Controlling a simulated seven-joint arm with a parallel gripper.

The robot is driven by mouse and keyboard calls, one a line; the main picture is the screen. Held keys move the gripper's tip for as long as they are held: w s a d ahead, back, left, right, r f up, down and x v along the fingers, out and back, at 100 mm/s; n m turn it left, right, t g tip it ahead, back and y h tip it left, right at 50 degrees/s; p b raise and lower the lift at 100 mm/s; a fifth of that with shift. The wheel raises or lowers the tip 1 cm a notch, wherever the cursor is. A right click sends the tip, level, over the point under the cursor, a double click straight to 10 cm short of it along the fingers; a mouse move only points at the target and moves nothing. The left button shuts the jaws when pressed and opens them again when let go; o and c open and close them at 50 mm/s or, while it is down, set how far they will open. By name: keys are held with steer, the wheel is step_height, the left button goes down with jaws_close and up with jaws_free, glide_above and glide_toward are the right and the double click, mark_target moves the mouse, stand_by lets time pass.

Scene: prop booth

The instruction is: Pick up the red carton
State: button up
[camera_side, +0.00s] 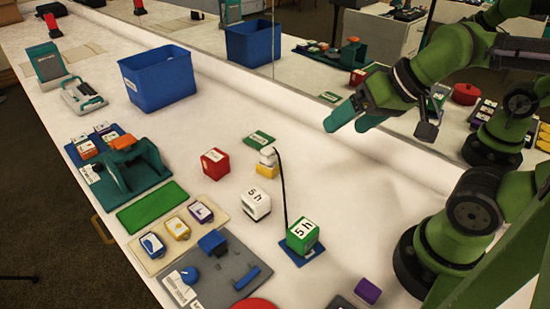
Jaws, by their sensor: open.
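The red carton (215,164) is a small red box with a white label on its front. It stands upright on the white table, near the middle of the view. My gripper (350,118) is at the upper right, raised above the table, with its teal fingertips pointing left and down. It is open and empty. It is well apart from the red carton, to the carton's right and higher in the picture. Nothing covers the carton.
A white box (256,204) and a yellow-based white object (267,162) stand just right of the carton. A thin black pole rises beside a green box (302,236). A green mat (152,207) lies left. A blue bin (158,78) stands behind; a mirror lines the back.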

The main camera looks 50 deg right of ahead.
steer(key=shift+o, duration=0.6)
steer(key=n+g+h, duration=0.2)
steer(key=n+g, duration=0.1)
steer(key=n, duration=0.2)
glide_toward(217, 158)
steer(key=x, duration=0.7)
steer(key=shift+s+f, duration=0.2)
steer(key=shift+s, duration=0.05)
steer(key=shift+w+x, duration=0.2)
steer(key=shift+x, duration=1.15)
steer(key=shift+w+x, duration=0.15)
steer(key=shift+x, duration=1.2)
steer(key=shift+r, duration=0.1)
steer(key=c, duration=1.1)
